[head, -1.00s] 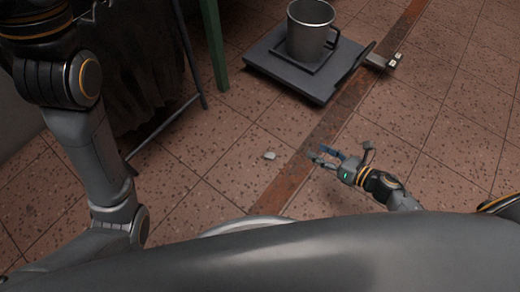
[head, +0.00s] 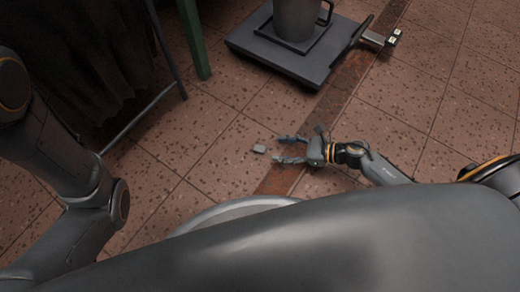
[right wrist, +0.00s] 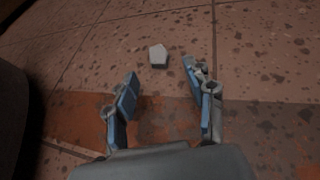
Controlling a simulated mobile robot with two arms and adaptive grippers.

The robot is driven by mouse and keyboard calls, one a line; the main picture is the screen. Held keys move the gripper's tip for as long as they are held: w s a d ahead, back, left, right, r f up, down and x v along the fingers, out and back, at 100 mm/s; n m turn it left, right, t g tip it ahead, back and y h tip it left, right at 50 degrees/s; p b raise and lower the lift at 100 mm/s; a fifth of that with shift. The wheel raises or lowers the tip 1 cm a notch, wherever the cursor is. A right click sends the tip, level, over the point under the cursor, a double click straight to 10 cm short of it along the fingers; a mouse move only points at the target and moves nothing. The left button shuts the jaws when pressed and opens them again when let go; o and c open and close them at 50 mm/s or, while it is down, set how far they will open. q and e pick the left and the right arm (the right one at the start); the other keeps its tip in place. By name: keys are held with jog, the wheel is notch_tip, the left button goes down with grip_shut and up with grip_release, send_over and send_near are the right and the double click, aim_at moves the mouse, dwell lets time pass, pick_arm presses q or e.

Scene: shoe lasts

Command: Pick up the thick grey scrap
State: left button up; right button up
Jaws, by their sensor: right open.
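The grey scrap (head: 259,149) is a small, pale, thick chip lying on the tiled floor, just left of the rusty strip in the head view. In the right wrist view the scrap (right wrist: 158,56) has an angular outline and lies beyond the fingertips, roughly in line with the gap between them. My right gripper (head: 277,149) is open and low over the floor, its fingers pointing left at the scrap, with a small gap between. In the right wrist view the open gripper (right wrist: 160,76) has blue finger pads and nothing between them. My left gripper is out of view.
A flat dark platform (head: 262,50) with a metal pot (head: 296,18) on it stands at the top. A rusty floor strip (head: 338,92) runs diagonally under my right gripper. A green post (head: 193,40) and dark cloth (head: 85,60) are at upper left. Floor around the scrap is clear.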

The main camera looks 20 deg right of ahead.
aim_at(264, 149)
jog(key=b+x, duration=0.3)
jog(key=x, duration=0.2)
jog(key=shift+f, duration=0.15)
jog(key=shift+a, duration=0.1)
jog(key=shift+c, duration=0.4)
jog(key=c, duration=0.9)
